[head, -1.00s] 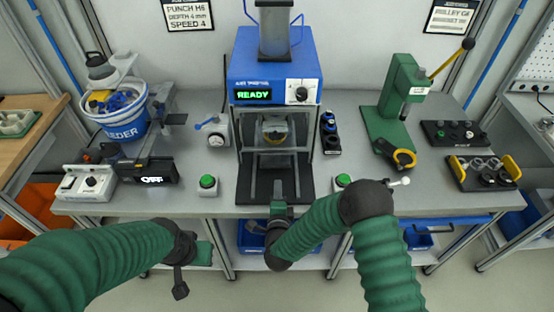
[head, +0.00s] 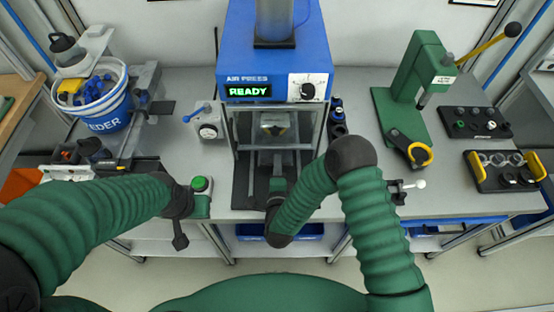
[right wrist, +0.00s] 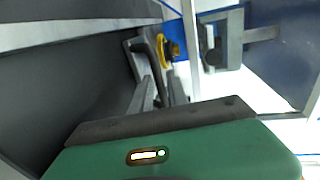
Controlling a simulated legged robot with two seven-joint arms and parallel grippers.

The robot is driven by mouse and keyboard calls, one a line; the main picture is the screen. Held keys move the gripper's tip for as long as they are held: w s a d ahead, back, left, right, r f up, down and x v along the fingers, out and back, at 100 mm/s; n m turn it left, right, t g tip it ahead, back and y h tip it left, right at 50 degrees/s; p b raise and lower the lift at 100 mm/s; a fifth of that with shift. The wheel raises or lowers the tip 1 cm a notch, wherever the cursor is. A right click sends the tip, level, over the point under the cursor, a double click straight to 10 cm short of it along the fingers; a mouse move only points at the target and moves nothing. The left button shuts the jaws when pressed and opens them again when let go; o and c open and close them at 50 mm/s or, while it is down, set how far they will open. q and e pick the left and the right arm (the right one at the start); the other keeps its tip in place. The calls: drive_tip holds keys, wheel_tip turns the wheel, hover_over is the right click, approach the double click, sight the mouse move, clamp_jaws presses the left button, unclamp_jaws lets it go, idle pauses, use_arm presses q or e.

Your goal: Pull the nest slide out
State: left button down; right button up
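The blue air press (head: 275,60) stands at the middle of the bench, its display reading READY. My right gripper (head: 278,184) is at the front of the press, low over the dark base plate (head: 243,185) and in line with the nest, which lies farther in.
A green lever press (head: 420,85) stands to the right, with black part trays (head: 475,122) beside it. A blue-banded bucket (head: 95,100) stands at left. The press's frame posts flank the opening. The bench front is mostly clear.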

drive_tip(key=shift+s+r, duration=0.1)
drive_tip(key=shift+c, duration=1.8)
clamp_jaws()
drive_tip(key=shift+d+f, duration=0.1)
drive_tip(key=shift+f, duration=0.1)
